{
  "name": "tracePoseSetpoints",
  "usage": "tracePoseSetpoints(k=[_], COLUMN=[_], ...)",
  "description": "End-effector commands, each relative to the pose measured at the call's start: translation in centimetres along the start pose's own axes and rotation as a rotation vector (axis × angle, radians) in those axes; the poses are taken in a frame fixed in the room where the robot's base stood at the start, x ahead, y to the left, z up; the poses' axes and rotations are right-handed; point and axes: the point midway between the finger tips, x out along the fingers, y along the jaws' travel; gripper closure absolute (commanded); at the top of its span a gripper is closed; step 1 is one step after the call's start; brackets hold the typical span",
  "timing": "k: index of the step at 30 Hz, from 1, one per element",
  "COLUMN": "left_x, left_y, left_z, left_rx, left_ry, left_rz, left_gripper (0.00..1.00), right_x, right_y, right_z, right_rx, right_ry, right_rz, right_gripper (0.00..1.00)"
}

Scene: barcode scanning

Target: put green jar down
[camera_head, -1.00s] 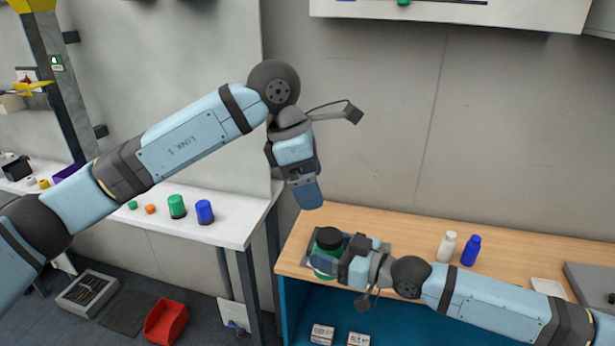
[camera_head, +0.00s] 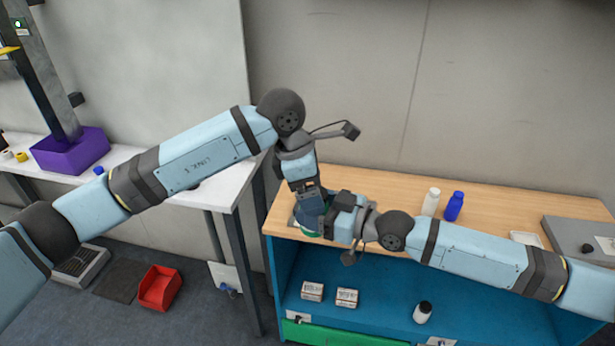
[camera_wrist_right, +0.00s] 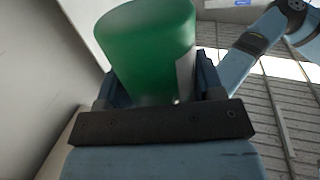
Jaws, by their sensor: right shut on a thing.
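The green jar (camera_wrist_right: 150,45) fills the upper middle of the right wrist view, between the two fingers of my right gripper (camera_wrist_right: 158,85). A pale label patch shows on its side. In the head view my right gripper (camera_head: 328,222) holds it over the left end of the wooden worktop (camera_head: 375,185); mostly hidden by my grippers, only a little green shows. I cannot tell whether the jar touches the worktop. My left gripper (camera_head: 311,208) points down and overlaps the jar in the picture; its finger opening is not clear.
A white bottle (camera_head: 431,202) and a blue bottle (camera_head: 454,206) stand right of my right gripper on the worktop. A white tray (camera_head: 526,239) lies farther right. Small boxes and a black-capped white bottle (camera_head: 423,312) sit on the blue shelf below. Bare wood lies behind the grippers.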

Motion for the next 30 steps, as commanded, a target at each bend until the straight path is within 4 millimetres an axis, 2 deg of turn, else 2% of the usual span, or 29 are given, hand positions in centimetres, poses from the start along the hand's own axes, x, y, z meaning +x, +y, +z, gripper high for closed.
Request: tracePoseSetpoints(k=[6,8,14,15,16,19,30], left_x=[0.03,0.03,0.01,0.01,-0.03,-0.02,-0.03], left_y=[0.0,0.0,-0.01,-0.02,-0.03,-0.02,0.0], left_z=[0.0,0.0,0.0,0.01,0.03,0.03,0.01], left_rx=[0.0,0.0,0.0,0.001,0.001,0.001,0.0], left_ry=[0.0,0.0,0.0,0.0,-0.001,-0.001,-0.001], left_rz=[0.0,0.0,0.0,0.0,0.0,0.0,0.0], left_gripper=[0.08,0.2,0.66,0.67,0.67,0.67,0.67], right_x=[0.01,0.01,0.0,0.0,0.0,0.0,-0.58], right_y=[0.01,0.01,0.02,0.03,0.04,0.04,0.04], right_z=[-0.06,-0.06,-0.05,-0.05,-0.06,-0.04,-0.03], right_rx=[0.0,0.0,0.0,0.0,0.0,0.0,-0.002], right_ry=[0.001,0.001,0.001,0.001,0.001,0.001,0.0], right_rz=[0.0,0.0,0.0,0.0,0.001,0.001,0.0], right_gripper=[0.67,0.67,0.67,0.67,0.32,0.09,0.09])
